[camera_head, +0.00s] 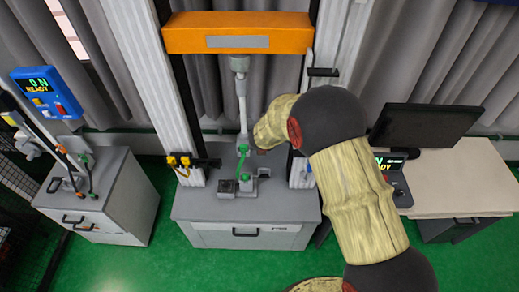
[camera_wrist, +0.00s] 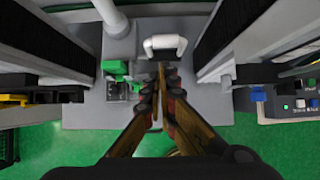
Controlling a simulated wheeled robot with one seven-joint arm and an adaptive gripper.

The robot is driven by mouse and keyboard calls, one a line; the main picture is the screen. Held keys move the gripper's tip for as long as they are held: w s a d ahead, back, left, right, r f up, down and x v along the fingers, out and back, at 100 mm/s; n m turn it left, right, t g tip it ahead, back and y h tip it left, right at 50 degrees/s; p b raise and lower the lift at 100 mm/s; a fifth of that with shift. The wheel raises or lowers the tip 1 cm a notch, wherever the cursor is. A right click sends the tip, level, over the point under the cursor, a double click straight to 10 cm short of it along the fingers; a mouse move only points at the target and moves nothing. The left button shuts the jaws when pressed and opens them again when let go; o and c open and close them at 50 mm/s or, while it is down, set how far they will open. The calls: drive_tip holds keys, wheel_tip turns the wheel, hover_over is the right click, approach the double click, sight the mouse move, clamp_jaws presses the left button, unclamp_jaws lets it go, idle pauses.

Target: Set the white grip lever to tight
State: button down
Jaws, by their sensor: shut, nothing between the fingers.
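The white grip lever (camera_wrist: 165,42) shows in the wrist view as a small white arch, just beyond my fingertips near the top middle. My gripper (camera_wrist: 160,72) is shut and empty, its fingers meeting in a point just below the arch in the picture. I cannot tell whether the tips touch the lever. No tight or loose marking is readable. In the head view my arm covers the lever and the gripper. The grey tower base (camera_head: 205,206) with its vertical rod (camera_head: 241,100) stands left of my arm.
A green-topped fixture (camera_head: 245,182) sits on the base, left of my fingers in the wrist view (camera_wrist: 116,70). Tall white columns (camera_head: 160,75) flank the work space. An orange crossbar (camera_head: 238,33) spans above. A control box (camera_wrist: 290,104) is at the right.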

wheel_tip(320, 180, up, 8)
drive_tip(key=p, duration=0.3)
drive_tip(key=shift+w+d, duration=0.2)
drive_tip(key=shift+w, duration=0.15)
drive_tip(key=shift+f, duration=0.1)
